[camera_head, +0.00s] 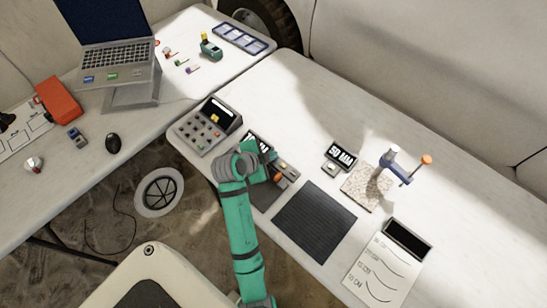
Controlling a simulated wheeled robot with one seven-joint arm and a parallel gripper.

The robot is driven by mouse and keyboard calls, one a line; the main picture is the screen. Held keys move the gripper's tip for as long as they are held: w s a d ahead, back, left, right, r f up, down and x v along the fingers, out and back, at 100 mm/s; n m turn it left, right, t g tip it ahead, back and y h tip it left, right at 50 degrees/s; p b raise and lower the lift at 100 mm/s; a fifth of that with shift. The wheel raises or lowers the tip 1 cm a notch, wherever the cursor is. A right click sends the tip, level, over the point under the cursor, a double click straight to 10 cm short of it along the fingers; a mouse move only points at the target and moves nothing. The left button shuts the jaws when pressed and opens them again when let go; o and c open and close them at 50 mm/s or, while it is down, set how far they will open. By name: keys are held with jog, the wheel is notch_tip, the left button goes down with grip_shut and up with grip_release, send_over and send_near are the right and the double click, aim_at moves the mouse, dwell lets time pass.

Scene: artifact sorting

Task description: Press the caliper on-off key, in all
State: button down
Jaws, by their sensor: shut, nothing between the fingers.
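A blue caliper-like tool (389,164) with an orange knob stands upright on a speckled stone tile (358,193) at the right of the white table. To its left is a small black display with white characters (342,154) and a pale key (331,167) below it. Which key is the caliper's on-off key cannot be told at this size. My green arm reaches up from the bottom of the head view. My gripper (268,157) is shut and empty beside a second black display (253,138), partly hidden by my arm. A grey unit with an orange part (279,178) is close by.
A keypad box (207,125) stands to the left of my gripper. A dark ribbed mat (315,221) and a marked sheet (377,270) lie at front right. A laptop (107,45) is on the other table. The table's back is mostly clear.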

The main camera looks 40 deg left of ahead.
jog(key=shift+r, duration=0.1)
jog(key=shift+w+r, duration=0.15)
jog(key=shift+r, duration=0.5)
jog(key=shift+d, duration=0.1)
jog(key=shift+a+r, duration=0.2)
jog(key=shift+r, duration=0.2)
jog(key=shift+s+a+r, duration=0.1)
jog(key=shift+s+r, duration=0.1)
jog(key=shift+r, duration=0.2)
notch_tip(320, 180, up, 4)
jog(key=shift+f, duration=0.25)
jog(key=shift+w+d, duration=0.15)
jog(key=shift+d, duration=0.05)
